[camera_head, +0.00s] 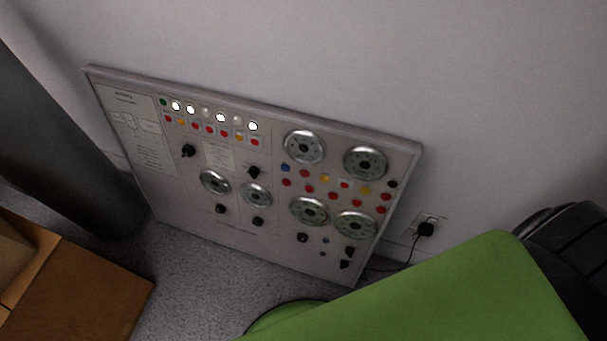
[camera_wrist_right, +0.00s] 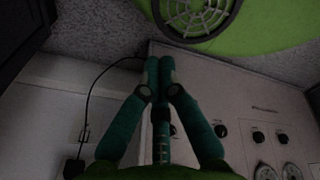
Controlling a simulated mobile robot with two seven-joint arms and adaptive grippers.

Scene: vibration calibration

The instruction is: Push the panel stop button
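The grey control panel (camera_head: 235,142) stands tilted in the picture against the wall in the head view, with rows of small coloured buttons, lit white lamps, black knobs and round silver dials. Several red buttons (camera_head: 309,188) show on it; I cannot tell which is the stop button. In the right wrist view part of the panel (camera_wrist_right: 205,75) shows behind my right gripper (camera_wrist_right: 160,66), with black knobs and dials at lower right. The teal fingers meet at their tips with nothing visible between them. I cannot tell how far they are from the panel. My left gripper is in neither view.
A wall outlet (camera_head: 433,217) with a black plug (camera_head: 426,229) and cord is right of the panel. A brown box (camera_head: 78,292) lies at lower left, below a dark column-like object (camera_head: 55,140). Speckled grey floor (camera_head: 205,265) is bare before the panel.

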